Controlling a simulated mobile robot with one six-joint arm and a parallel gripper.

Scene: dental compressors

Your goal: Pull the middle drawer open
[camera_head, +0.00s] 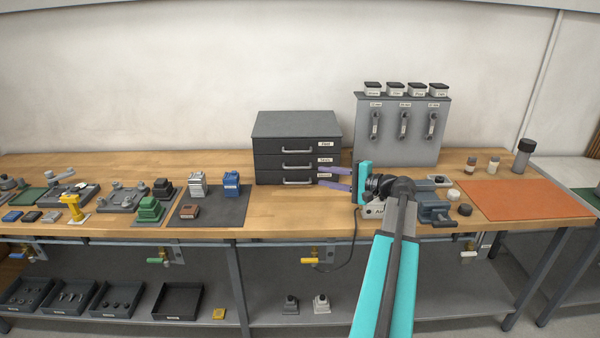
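A dark grey cabinet (290,124) with three stacked drawers stands at the back of the wooden bench, left of my gripper. The middle drawer (267,163) has a light bar handle (297,167) and a white label at its right. All three drawer fronts look flush and shut. My gripper (320,175) points left, its two purple fingers apart with nothing visible between them. The fingertips overlap the cabinet's right front edge in the picture, around the middle and bottom drawers, right of the handles. I cannot tell how far in front of the fronts they are.
A blue vise (434,211) and small parts sit near my arm. A dark mat (225,212) with small blocks lies front left. The bench directly before the cabinet is mostly clear.

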